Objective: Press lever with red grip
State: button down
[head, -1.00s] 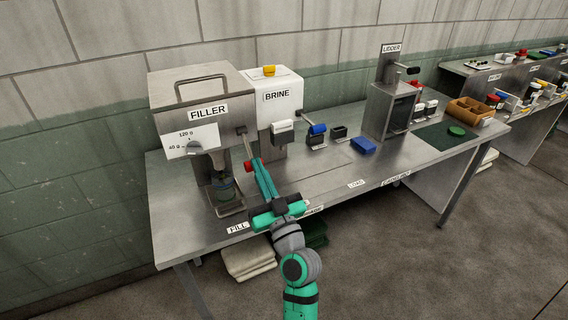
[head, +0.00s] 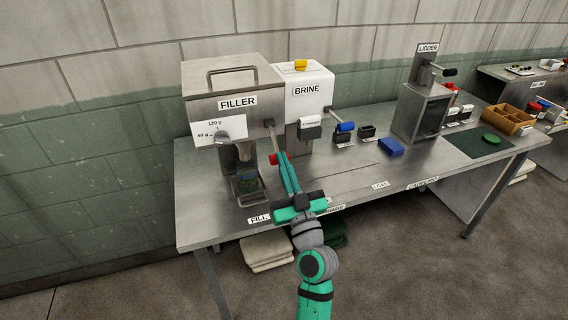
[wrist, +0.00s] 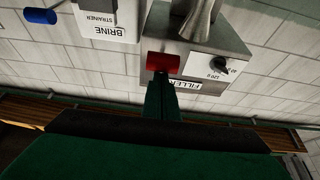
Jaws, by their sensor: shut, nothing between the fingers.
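The filler (head: 235,88) is a grey metal machine at the left of the bench. Its lever (head: 272,138) slopes down from the right side and ends in a red grip (head: 273,159). The red grip also shows in the wrist view (wrist: 163,63), just beyond my fingertips. My gripper (head: 283,157) is shut and empty, its green fingers at the grip's right side in the head view. In the wrist view my shut fingers (wrist: 161,84) point at the grip and overlap its lower edge. I cannot tell whether they touch it.
A jar (head: 248,184) stands under the filler spout. The white brine machine (head: 308,88) is close on the right, with a blue-gripped lever (head: 345,127). Farther right are a blue block (head: 391,147) and the lidder (head: 418,110).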

jog(key=v, duration=0.9)
jog(key=shift+s+r, duration=0.25)
jog(key=shift+s, duration=0.1)
dwell(0.4)
jog(key=s+a+f+m+g+h, duration=0.1)
jog(key=s+f+m+g+h, duration=0.15)
jog(key=s+f, duration=0.7)
jog(key=s+a+f+m+g+h, duration=0.2)
jog(key=s+f+m+h, duration=0.3)
jog(key=f, duration=0.7)
jog(key=s+a+f+n+g, duration=0.1)
jog(key=s+n, duration=0.1)
jog(key=s, duration=1)
jog(key=s+a+f+n+g+y, duration=0.1)
jog(key=s+n, duration=0.1)
jog(key=s, duration=1)
jog(key=shift+a+f, duration=0.25)
jog(key=shift+f, duration=0.1)
jog(key=shift+w, duration=0.15)
